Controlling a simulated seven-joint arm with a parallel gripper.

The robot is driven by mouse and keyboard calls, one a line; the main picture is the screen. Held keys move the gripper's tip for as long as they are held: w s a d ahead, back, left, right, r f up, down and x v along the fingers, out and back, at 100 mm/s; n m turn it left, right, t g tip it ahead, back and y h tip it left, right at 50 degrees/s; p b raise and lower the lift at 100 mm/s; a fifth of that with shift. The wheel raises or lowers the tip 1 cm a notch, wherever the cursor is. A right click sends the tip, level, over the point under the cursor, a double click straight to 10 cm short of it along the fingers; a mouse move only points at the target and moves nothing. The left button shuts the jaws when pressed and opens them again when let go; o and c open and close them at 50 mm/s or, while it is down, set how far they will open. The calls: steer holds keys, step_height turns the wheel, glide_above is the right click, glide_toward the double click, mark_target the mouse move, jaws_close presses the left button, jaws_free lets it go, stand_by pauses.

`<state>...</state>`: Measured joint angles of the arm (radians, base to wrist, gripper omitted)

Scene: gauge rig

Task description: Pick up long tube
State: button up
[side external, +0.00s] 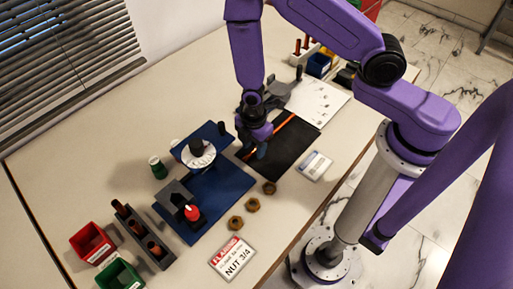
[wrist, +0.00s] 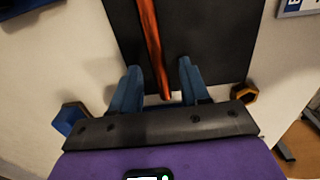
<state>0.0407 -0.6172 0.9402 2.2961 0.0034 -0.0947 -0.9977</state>
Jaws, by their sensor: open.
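The long tube is a thin orange-copper rod. It lies on a black mat (side external: 277,151), partly hidden by my gripper in the side external view. In the wrist view the long tube (wrist: 151,40) runs from the top edge down to between my fingers. My gripper (wrist: 156,85) is open, with one blue finger on each side of the tube's near end and a gap on both sides. In the side external view my gripper (side external: 255,149) is over the left part of the black mat. I cannot tell its exact height above the tube.
A blue mat (side external: 228,186) with a grey fixture and red knob (side external: 192,212) is left of the black mat. Several brass nuts (side external: 252,204) lie in front. A white gauge (side external: 198,153), a red bin (side external: 92,242) and a green bin (side external: 119,274) stand further left.

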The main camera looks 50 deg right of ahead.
jaws_close()
steer(key=shift+r, duration=0.15)
stand_by(0.4)
steer(key=shift+r, duration=0.55)
steer(key=shift+s+d+r, duration=2.5)
steer(key=shift+s+r, duration=3.2)
steer(key=shift+s, duration=0.7)
steer(key=w+d, duration=0.2)
steer(key=w, duration=1.3)
steer(key=w+d, duration=0.8)
steer(key=w, duration=0.3)
steer(key=shift+d+f, duration=0.25)
steer(key=shift+d, duration=0.05)
